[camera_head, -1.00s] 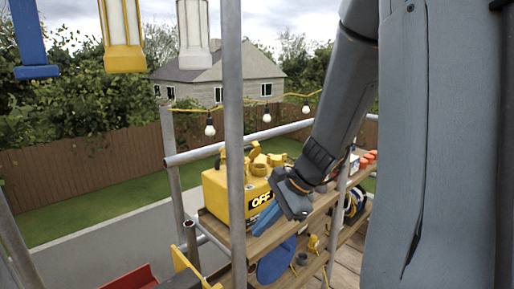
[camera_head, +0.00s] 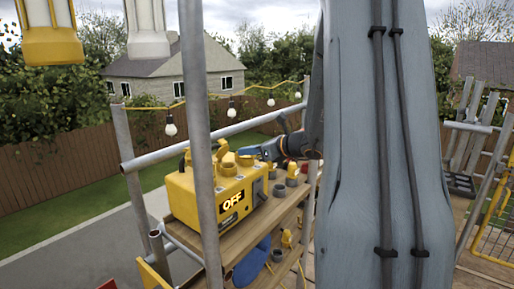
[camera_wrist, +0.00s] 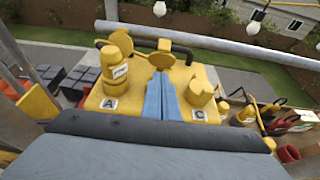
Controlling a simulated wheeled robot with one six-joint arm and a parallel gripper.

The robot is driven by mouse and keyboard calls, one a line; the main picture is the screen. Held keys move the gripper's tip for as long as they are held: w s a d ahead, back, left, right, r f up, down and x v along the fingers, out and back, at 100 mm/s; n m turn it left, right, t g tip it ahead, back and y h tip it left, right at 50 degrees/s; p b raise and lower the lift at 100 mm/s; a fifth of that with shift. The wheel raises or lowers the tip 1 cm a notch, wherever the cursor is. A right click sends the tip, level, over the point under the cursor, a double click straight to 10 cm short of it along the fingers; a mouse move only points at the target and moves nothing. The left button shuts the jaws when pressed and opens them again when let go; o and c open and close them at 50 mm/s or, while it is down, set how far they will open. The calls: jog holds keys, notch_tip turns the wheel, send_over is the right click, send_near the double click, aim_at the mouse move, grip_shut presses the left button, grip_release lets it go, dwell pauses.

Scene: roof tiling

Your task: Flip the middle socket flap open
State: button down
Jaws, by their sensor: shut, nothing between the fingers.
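The yellow socket box (camera_head: 205,200), marked OFF, stands on a plank shelf. In the wrist view its top (camera_wrist: 135,100) carries a yellow plug-like piece (camera_wrist: 115,70) at A and a yellow round cap (camera_wrist: 200,92) at C. Between them a yellow round flap (camera_wrist: 160,60), apparently the middle one, stands raised just beyond my fingertips. My gripper (camera_wrist: 160,82) has its blue fingers together over the middle position and hides the socket there. I cannot tell whether they touch the flap. In the head view my gripper (camera_head: 246,150) reaches over the box top from the right.
A scaffold pole (camera_head: 199,130) stands in front of the box, and a rail (camera_head: 215,137) runs behind it. Hanging bulbs (camera_head: 170,126) are beyond the rail. Grey cups (camera_head: 279,190) stand right of the box. Dark blocks (camera_wrist: 75,83) show left of it in the wrist view.

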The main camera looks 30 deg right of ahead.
aim_at(225, 146)
jog(key=shift+w+a+r+p, duration=0.15)
jog(key=shift+w+a+p, duration=0.25)
jog(key=shift+w, duration=0.55)
jog(key=shift+w+a+r+p, duration=0.1)
jog(key=shift+w+a+p, duration=0.3)
jog(key=shift+w, duration=0.6)
jog(key=shift+w+a+r+p, duration=0.15)
jog(key=shift+w+a+p, duration=0.2)
jog(key=shift+w, duration=0.6)
jog(key=shift+d, duration=0.15)
